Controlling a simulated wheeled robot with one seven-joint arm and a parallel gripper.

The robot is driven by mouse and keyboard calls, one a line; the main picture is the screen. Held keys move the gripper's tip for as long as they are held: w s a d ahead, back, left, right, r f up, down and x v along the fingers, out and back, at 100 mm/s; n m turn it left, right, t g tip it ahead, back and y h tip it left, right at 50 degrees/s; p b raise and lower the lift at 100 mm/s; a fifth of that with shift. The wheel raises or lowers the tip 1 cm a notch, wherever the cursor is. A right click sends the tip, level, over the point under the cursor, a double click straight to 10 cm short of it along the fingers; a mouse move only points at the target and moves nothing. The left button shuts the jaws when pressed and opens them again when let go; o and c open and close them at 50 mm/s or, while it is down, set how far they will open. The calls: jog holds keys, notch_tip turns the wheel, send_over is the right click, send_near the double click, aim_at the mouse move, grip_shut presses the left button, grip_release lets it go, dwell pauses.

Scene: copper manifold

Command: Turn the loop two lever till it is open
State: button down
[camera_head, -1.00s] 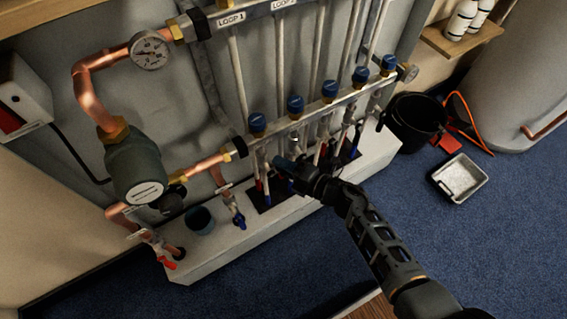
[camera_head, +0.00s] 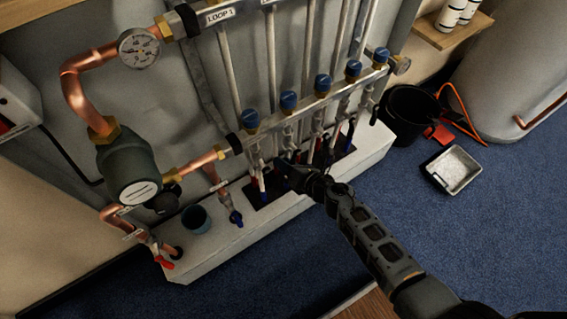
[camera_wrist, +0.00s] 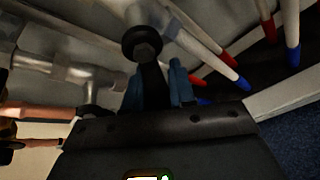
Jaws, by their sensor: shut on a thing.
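My gripper (camera_head: 284,164) is at the lower valve row of the manifold, below the blue cap (camera_head: 289,99) of the second pipe from the left. In the wrist view, the blue fingertips of my gripper (camera_wrist: 155,88) stand on either side of a black lever (camera_wrist: 152,78). The gripper is shut on this lever. The lever's round pivot with its bolt (camera_wrist: 144,46) shows just above the fingertips. In the head view the gripper hides the lever. A "LOOP 1" label (camera_head: 221,16) is on the upper manifold bar; the loop two label is cut off at the top edge.
Red- and blue-ended pipes (camera_wrist: 290,40) stand close to the right of my gripper in the wrist view. A pump (camera_head: 127,172) and copper pipes are at left. A black bucket (camera_head: 408,115) and a metal tray (camera_head: 454,170) are on the floor at right.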

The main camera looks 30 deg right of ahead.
jog(key=shift+d+f, duration=0.1)
dwell(0.3)
jog(key=c, duration=1)
grip_release()
jog(key=shift+c, duration=0.2)
jog(key=shift+s, duration=0.1)
jog(key=p+v, duration=0.2)
jog(key=v, duration=0.5)
jog(key=shift+s+r, duration=0.2)
jog(key=shift+s, duration=0.05)
jog(key=shift+c, duration=0.2)
